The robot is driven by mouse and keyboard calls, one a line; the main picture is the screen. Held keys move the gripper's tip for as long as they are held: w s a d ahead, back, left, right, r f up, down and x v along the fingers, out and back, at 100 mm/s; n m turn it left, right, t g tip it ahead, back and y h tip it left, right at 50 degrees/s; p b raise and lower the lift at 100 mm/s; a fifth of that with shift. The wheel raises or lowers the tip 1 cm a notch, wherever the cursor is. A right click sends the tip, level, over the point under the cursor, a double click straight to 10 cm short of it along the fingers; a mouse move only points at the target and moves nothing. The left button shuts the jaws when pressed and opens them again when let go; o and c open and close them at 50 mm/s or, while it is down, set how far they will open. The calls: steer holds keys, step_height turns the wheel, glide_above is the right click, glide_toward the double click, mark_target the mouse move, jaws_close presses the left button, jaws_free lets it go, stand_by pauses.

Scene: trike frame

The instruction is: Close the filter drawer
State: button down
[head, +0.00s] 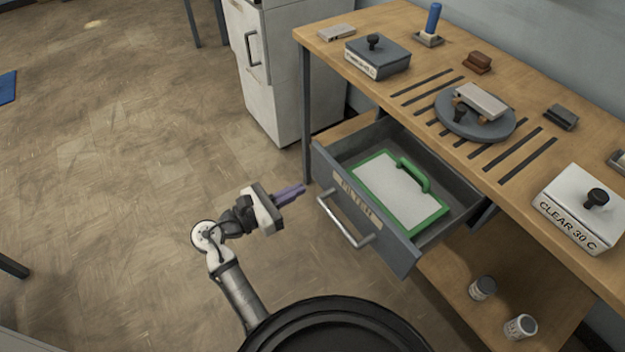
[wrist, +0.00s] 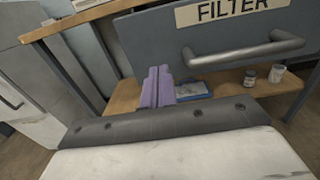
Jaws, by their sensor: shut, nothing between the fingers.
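The filter drawer (head: 362,231) is a grey drawer pulled out from under the wooden workbench, with a label and a metal bar handle (head: 345,222) on its front. A green-framed filter with a pale panel (head: 400,190) lies inside it. My gripper (head: 290,195) has purple fingers, shut and empty, just left of the drawer front and apart from the handle in the head view. In the wrist view the shut fingers (wrist: 158,88) point toward the lower left part of the drawer front (wrist: 160,40), with the handle (wrist: 245,50) to their right.
The workbench top (head: 410,40) carries a lidded grey box (head: 377,56), a round turntable (head: 475,120) and a white box marked CLEAR 30 C (head: 585,208). A white cabinet (head: 275,80) stands behind. Two jars (head: 483,288) sit on the lower shelf. The floor at left is mostly clear.

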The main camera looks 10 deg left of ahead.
mark_target(377, 153)
steer(key=shift+x, duration=2.7)
steer(key=p+x, duration=0.7)
steer(key=x, duration=1.2)
steer(key=shift+w+d, duration=0.2)
steer(key=shift+d, duration=0.05)
steer(key=shift+w+d, duration=0.1)
steer(key=shift+d, duration=0.05)
steer(key=shift+d+r, duration=0.1)
steer(key=shift+r, duration=0.05)
steer(key=shift+p, duration=0.3)
